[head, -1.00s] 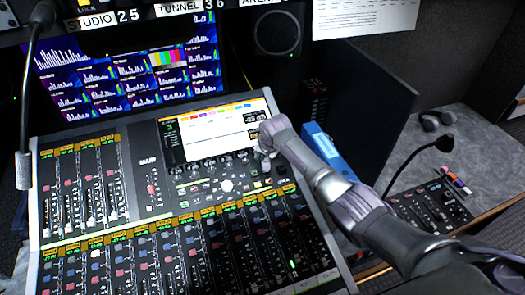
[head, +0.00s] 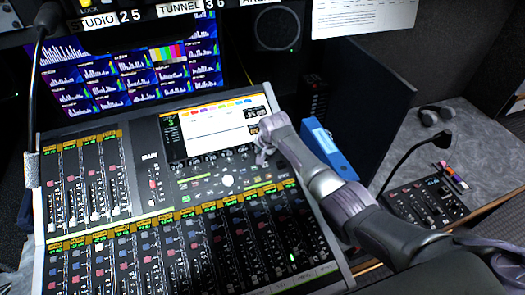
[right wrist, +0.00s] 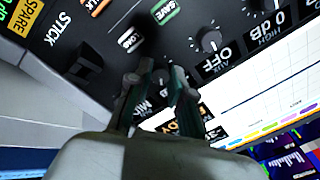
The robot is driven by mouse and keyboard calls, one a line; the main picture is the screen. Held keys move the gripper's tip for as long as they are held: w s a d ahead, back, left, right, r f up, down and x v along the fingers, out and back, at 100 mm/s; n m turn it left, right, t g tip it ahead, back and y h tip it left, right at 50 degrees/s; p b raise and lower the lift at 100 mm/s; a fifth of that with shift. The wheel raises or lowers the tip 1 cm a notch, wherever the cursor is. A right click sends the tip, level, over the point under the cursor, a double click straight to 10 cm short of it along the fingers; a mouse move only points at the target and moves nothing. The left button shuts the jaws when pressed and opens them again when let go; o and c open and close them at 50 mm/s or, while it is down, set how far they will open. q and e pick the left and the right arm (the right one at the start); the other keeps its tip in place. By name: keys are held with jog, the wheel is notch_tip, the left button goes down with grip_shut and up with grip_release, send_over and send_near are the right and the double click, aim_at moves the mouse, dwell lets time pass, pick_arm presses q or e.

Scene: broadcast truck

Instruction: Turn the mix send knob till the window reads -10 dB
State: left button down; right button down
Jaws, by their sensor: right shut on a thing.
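The mixing console (head: 45,200) fills the lower left of the head view, with a bright screen (head: 215,128) at its upper right. The dark readout window (head: 256,113) is at the screen's right edge; its digits look like a negative dB value but are too small to read surely. My right gripper (head: 263,153) is at the knob row just under that edge. In the right wrist view its fingers (right wrist: 157,88) are shut on the mix send knob beside a partly covered label starting "MI". My left gripper is out of view.
A blue binder (head: 327,148) stands right of the console, behind my right forearm. A gooseneck microphone (head: 420,145) rises at the right.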

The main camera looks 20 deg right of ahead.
jog(key=c, duration=1)
grip_release()
jog(key=shift+c, duration=0.2)
jog(key=v, duration=1.2)
jog(key=shift+w, duration=0.1)
